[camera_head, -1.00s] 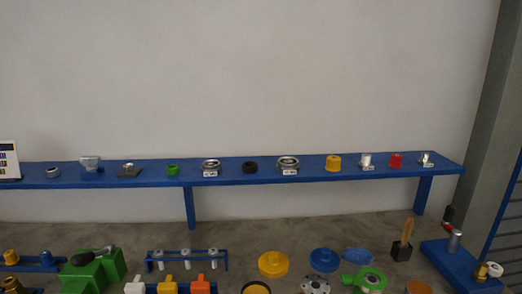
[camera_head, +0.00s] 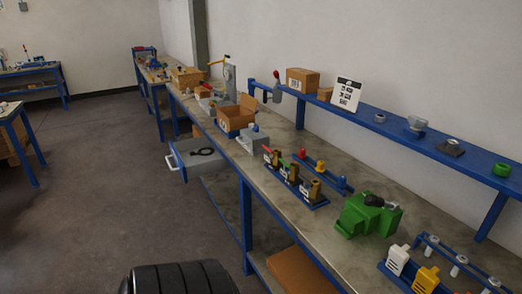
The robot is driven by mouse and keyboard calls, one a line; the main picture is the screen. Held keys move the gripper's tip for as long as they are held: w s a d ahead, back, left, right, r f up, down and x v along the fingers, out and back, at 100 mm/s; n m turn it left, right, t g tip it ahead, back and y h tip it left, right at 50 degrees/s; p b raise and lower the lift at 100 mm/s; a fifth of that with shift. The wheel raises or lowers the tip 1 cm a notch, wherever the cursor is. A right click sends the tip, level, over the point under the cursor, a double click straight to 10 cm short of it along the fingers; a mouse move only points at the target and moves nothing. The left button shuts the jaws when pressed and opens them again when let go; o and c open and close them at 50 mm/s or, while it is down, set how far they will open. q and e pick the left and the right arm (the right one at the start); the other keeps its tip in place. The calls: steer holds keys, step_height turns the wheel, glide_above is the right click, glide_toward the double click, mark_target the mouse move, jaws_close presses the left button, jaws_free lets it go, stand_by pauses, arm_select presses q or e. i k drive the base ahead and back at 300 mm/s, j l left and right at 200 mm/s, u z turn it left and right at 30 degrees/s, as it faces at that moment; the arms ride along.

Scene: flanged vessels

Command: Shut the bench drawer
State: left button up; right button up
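The bench drawer (camera_head: 188,161) is a grey-blue box under the long workbench. It stands pulled out from the bench into the aisle, with its open top showing. A black item (camera_head: 201,151) lies inside it. The drawer's front faces left, with a small handle (camera_head: 172,163) on it. The drawer's inner end is hidden under the bench top. Neither of my grippers can be made out in the head view.
The workbench (camera_head: 231,156) runs diagonally, carrying a cardboard box (camera_head: 237,115), a green vise-like block (camera_head: 368,214) and colored fixtures. A blue shelf (camera_head: 400,131) runs behind. Bare floor (camera_head: 110,190) lies left of the drawer. Other benches stand farther back.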

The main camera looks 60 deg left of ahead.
mark_target(196, 155)
steer(key=u, duration=2.75)
steer(key=i+j+z, duration=0.1)
steer(key=i, duration=0.25)
steer(key=i+j+z, duration=0.1)
steer(key=i, duration=0.2)
